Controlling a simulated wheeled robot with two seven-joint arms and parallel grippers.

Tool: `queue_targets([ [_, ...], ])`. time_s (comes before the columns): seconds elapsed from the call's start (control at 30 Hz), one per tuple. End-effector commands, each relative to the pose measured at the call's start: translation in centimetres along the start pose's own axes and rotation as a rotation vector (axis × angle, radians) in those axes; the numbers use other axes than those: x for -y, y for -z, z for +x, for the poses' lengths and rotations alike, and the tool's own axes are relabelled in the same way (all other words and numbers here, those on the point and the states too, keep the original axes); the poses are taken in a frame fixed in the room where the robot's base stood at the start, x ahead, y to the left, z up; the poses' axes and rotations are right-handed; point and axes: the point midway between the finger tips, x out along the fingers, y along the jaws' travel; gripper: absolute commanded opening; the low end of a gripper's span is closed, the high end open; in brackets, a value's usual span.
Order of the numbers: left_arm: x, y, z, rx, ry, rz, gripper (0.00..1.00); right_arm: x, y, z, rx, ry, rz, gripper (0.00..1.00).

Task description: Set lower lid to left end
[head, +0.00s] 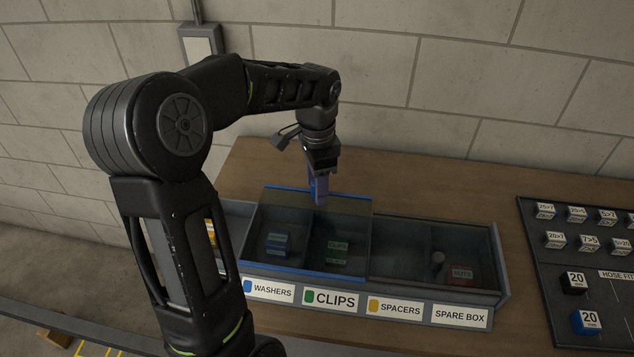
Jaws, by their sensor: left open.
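A long grey box (505,293) with several compartments stands on the wooden bench. A clear lid with a blue frame (305,274) covers its left-middle part, over blue and green items. A darker see-through panel (400,262) lies over the right part; I cannot tell for sure which lid is lower. The left end of the box is partly hidden behind my left arm. My left gripper (320,192) points down at the back edge of the blue-framed lid, its jaws open. I cannot tell whether it touches the lid. My right gripper is out of view.
Labels along the box front read WASHERS (268,290), CLIPS (331,300), SPACERS (394,309) and SPARE BOX (461,317). A dark panel (550,283) with numbered blocks stands at the right. Bare bench top (420,198) lies behind the box, before a block wall.

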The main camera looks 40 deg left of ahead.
Motion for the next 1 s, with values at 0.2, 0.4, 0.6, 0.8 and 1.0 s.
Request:
queue_targets([
  [0.2, -0.01, 0.0, -0.01, 0.0, 0.0, 0.0, 0.39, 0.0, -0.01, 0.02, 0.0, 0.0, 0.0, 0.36],
  [0.4, -0.01, 0.0, -0.03, 0.0, 0.0, 0.001, 0.23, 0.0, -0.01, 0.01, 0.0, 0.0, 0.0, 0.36],
  [0.6, -0.01, 0.0, -0.04, 0.0, 0.0, 0.001, 0.07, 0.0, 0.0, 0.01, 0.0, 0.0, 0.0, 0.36],
  [0.8, -0.01, 0.0, -0.04, 0.0, 0.0, 0.001, 0.0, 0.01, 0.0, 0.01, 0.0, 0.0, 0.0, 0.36],
  [1.0, -0.01, 0.01, -0.05, 0.0, 0.0, 0.001, 0.0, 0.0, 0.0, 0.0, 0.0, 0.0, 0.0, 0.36],
])
